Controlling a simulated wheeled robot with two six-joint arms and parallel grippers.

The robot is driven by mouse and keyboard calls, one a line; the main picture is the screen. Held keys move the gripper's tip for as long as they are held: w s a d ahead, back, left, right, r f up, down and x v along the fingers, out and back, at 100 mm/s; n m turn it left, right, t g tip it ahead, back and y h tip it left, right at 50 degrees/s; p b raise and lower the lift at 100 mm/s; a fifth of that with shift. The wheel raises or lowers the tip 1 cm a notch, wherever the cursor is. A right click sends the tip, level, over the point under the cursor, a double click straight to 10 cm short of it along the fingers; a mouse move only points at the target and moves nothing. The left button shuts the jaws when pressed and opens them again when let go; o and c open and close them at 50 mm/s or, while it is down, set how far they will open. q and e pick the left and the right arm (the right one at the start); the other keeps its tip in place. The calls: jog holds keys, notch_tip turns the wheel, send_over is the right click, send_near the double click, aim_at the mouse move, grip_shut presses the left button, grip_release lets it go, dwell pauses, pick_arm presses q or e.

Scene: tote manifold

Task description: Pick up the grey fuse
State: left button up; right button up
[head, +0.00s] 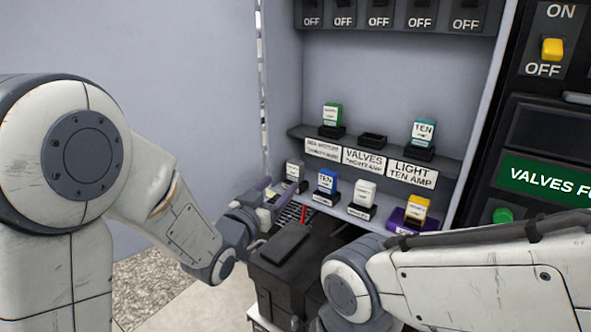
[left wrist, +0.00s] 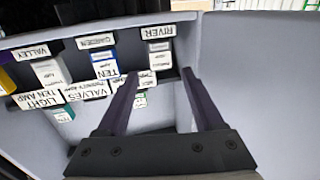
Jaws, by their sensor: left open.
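The grey fuse (head: 295,170) stands in a dark socket at the left end of the lower shelf. It also shows in the left wrist view (left wrist: 160,57), under the label that reads RIVER. My left gripper (head: 270,189) is open and empty just in front of and to the left of it in the head view. In the left wrist view its two purple fingers (left wrist: 160,75) point at the shelf, and the fuse appears between their tips. I cannot tell whether either finger touches it. My right arm enters from the right, but its gripper is out of view.
A blue fuse (head: 327,181) stands right beside the grey one, then a white fuse (head: 364,192) and a yellow fuse (head: 416,210). Above, a green fuse (head: 332,113), an empty socket (head: 373,140) and a teal fuse (head: 423,132) line the upper shelf. The cabinet wall is close at left.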

aim_at(293, 174)
pick_arm(q)
jog(key=p+x, duration=0.3)
jog(key=x, duration=0.3)
jog(key=shift+d+f+p, duration=0.1)
jog(key=shift+f+p, duration=0.05)
jog(key=shift+p, duration=0.2)
jog(key=shift+w+d+f, duration=0.2)
jog(key=shift+w+d, duration=0.05)
jog(key=shift+w, duration=0.3)
grip_shut()
